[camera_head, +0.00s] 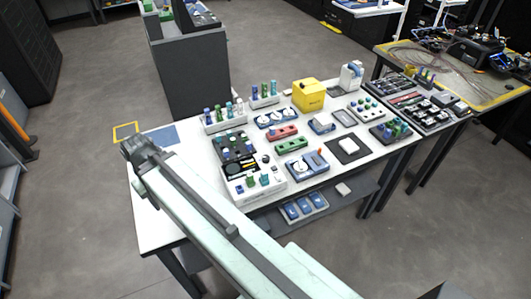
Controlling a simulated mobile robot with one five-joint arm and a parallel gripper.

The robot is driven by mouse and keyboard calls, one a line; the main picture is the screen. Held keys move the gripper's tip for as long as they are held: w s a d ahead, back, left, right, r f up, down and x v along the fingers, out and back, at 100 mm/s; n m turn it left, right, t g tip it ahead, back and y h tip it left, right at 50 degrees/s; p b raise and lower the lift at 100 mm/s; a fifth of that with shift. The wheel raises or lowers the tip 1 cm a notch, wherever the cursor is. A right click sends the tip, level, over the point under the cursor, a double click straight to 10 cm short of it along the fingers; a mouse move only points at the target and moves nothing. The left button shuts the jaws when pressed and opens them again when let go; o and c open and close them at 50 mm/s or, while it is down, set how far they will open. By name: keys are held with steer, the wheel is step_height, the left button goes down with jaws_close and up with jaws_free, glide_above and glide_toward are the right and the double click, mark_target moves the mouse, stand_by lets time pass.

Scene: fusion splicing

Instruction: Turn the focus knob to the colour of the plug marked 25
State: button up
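My arm reaches from the lower right to the table's left end, and my gripper (133,148) is over the white table (151,226) near its back left corner. It is apart from the devices, and its fingers are too small to read as open or shut. A blue unit with a round white dial (298,168) sits near the front middle. Another blue unit with several white dials (275,118) is behind it. I cannot tell which one is the focus knob. Coloured plugs stand in a left rack (222,122) and a back rack (264,99). Their numbers are too small to read.
A yellow box (308,95) stands at the back of the table. A black panel (236,147) and a white box with green knobs (256,188) lie right of my arm. Blue items (304,207) rest on a lower shelf. A dark cabinet (190,75) stands behind the table.

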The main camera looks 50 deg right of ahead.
steer(key=d+r+p, duration=0.1)
steer(key=d, duration=0.5)
step_height(320, 180, up, 5)
steer(key=n+p, duration=0.2)
steer(key=p, duration=0.3)
glide_above(266, 157)
steer(key=shift+d, duration=0.2)
step_height(266, 157, down, 8)
steer(key=b, duration=0.8)
steer(key=shift+a, duration=0.15)
steer(key=shift+r, duration=0.1)
steer(key=shift+c, duration=0.3)
